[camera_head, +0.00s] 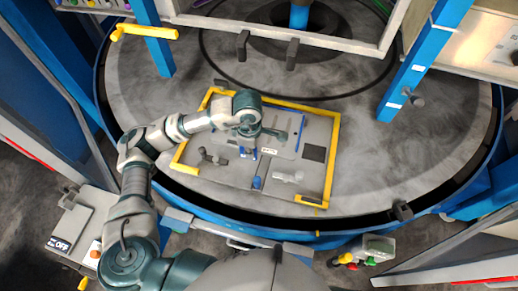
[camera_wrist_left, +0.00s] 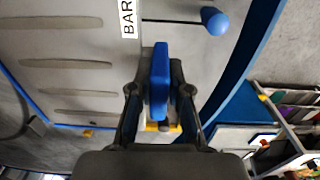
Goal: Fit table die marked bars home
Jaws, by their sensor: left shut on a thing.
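The bars die is a grey plate with several long slots (camera_wrist_left: 80,55) and a white label reading "BAR", cut off by the frame edge, in the left wrist view. In the head view the plate (camera_head: 284,142) lies on the round table inside a yellow frame, partly covered by my arm. My left gripper (camera_head: 247,150) is over the plate's left part. In the left wrist view my left gripper (camera_wrist_left: 160,105) is shut on a blue handle (camera_wrist_left: 159,80) next to the label. Whether the die sits flush cannot be told. My right gripper is not in view.
The yellow frame (camera_head: 330,165) bounds the work area on the grey round table (camera_head: 440,130). A blue-knobbed lever (camera_head: 257,183) and a grey clamp (camera_head: 287,176) stand near its front. Blue posts (camera_head: 415,75) rise behind. A button box (camera_head: 375,247) is at the front.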

